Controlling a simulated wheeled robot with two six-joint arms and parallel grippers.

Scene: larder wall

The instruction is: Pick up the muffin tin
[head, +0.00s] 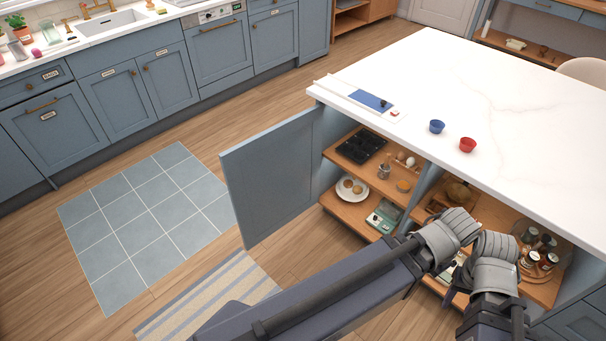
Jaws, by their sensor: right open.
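The muffin tin (361,146) is dark, with several cups, and lies on the upper left shelf of the open island cabinet. My right gripper (456,279) is small and partly hidden by my arm links in front of the cabinet's right part. It is open, and lower and to the right of the tin, well apart from it. My left gripper is not in view.
An open blue cabinet door (268,178) stands out left of the shelves. A plate (352,188), a green scale (384,216) and jars (541,255) share the cabinet.

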